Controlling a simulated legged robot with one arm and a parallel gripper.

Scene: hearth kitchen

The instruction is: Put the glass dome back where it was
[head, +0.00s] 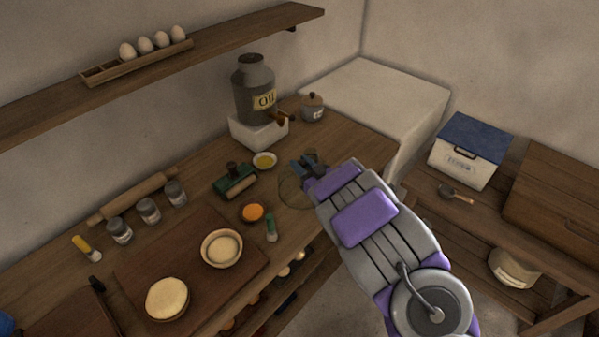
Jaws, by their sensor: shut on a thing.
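The glass dome (294,193) is a faint, clear round shape at the right part of the wooden counter, just left of my arm. My gripper (309,168) is at the end of my purple and grey arm, above the counter, shut on the dome. The grip itself is small and partly hidden by the arm. I cannot tell whether the dome's rim touches the counter. An orange round item (252,212) sits uncovered to the left of the dome.
A small bowl of yellow liquid (263,161), a green tool with a roller (236,181) and a green-handled item (271,228) lie close by. The oil can (255,90) stands on a white block behind. Dough bowls (222,249), jars and a rolling pin are left.

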